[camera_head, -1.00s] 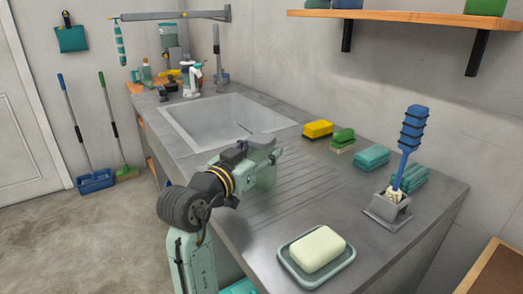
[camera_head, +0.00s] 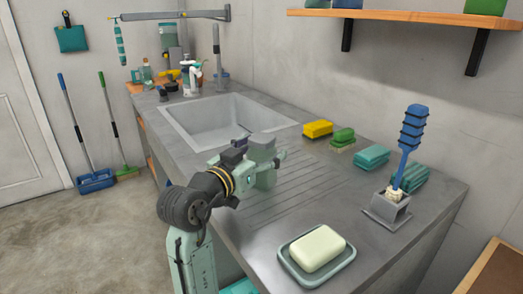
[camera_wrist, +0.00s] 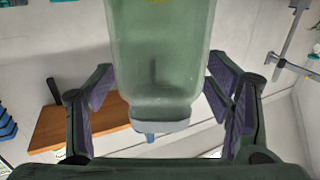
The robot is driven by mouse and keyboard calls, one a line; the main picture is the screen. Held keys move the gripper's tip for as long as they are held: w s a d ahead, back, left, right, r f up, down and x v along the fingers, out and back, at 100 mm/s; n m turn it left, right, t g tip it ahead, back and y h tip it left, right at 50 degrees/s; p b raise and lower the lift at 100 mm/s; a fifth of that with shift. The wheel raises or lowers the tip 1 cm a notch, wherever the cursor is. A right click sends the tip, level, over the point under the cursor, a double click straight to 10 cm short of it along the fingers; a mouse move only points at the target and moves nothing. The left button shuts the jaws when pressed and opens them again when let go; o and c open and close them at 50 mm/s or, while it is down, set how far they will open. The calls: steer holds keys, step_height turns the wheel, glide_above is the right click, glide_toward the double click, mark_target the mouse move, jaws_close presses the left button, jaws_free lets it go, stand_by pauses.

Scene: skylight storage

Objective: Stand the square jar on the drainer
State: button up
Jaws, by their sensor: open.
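The square jar (camera_head: 264,172) is translucent green with a grey-green lid. In the head view it looks upright on the ribbed drainer (camera_head: 292,196), near the sink's right end; its base is partly hidden by my gripper. My gripper (camera_head: 259,152) is at the jar's upper part, with a finger on either side. In the wrist view the jar (camera_wrist: 158,60) appears upside down between my open fingers (camera_wrist: 160,97), with narrow gaps beside it. I cannot tell if either pad touches it.
The sink (camera_head: 228,120) lies beyond the jar. A yellow sponge (camera_head: 318,129), a green sponge (camera_head: 343,136) and teal cloths (camera_head: 372,157) line the back. A blue brush (camera_head: 408,150) stands at right. A soap dish (camera_head: 300,277) sits in front. The drainer's right part is clear.

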stand_by(0.3)
steer(key=shift+v, duration=4)
steer(key=shift+s, duration=0.1)
steer(key=v, duration=1.2)
